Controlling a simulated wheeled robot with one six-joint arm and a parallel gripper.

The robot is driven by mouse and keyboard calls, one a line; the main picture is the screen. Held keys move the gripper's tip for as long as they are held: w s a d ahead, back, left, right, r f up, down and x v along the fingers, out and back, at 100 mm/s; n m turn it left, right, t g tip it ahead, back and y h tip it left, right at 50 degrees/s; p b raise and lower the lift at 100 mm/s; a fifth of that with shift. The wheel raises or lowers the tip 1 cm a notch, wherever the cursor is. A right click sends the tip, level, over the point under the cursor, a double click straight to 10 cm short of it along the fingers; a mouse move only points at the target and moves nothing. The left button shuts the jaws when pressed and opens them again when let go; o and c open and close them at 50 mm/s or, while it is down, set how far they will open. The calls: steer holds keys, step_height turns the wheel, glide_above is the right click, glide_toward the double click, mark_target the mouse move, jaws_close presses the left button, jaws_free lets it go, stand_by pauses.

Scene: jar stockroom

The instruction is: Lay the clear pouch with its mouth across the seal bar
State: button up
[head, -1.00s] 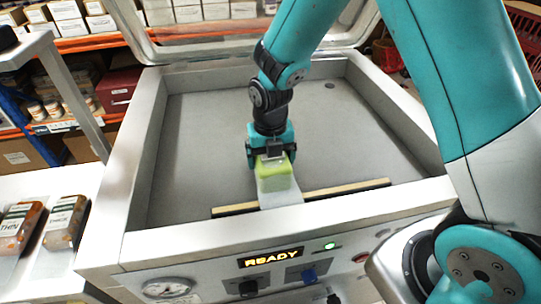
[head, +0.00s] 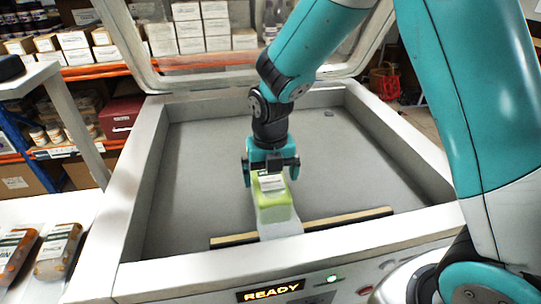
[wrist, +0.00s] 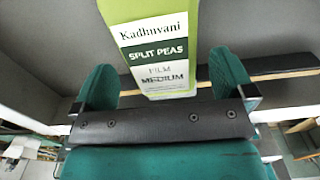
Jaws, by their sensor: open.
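The clear pouch (head: 271,200) holds green split peas and lies in the vacuum chamber, with its clear mouth end (head: 280,229) across the seal bar (head: 345,219). Its label reads "SPLIT PEAS" and "FILM MEDIUM" in the wrist view (wrist: 160,55). My gripper (head: 270,180) is open at the pouch's far end, with a finger to either side. In the wrist view the two green fingers stand apart, and the pouch shows beyond them. The gripper hides part of the pouch's far end.
The sealer's chamber floor (head: 190,170) is clear around the pouch. Its raised walls (head: 133,215) enclose it, and the lid (head: 215,72) stands open behind. Two more pouches (head: 58,250) lie on the white surface at left. The display (head: 270,290) reads "READY".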

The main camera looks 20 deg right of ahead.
step_height(320, 180, up, 7)
steer(key=shift+f+b, duration=0.15)
steer(key=shift+b, duration=0.3)
steer(key=s+a+r+m+y, duration=0.2)
steer(key=s+r+m, duration=0.2)
steer(key=s+m, duration=0.6)
steer(key=s+a+r+m+y, duration=0.2)
steer(key=s+r+m, duration=0.2)
steer(key=s+m, duration=0.7)
steer(key=m, duration=0.5)
steer(key=shift+a+m, duration=0.3)
steer(key=shift+m, duration=0.1)
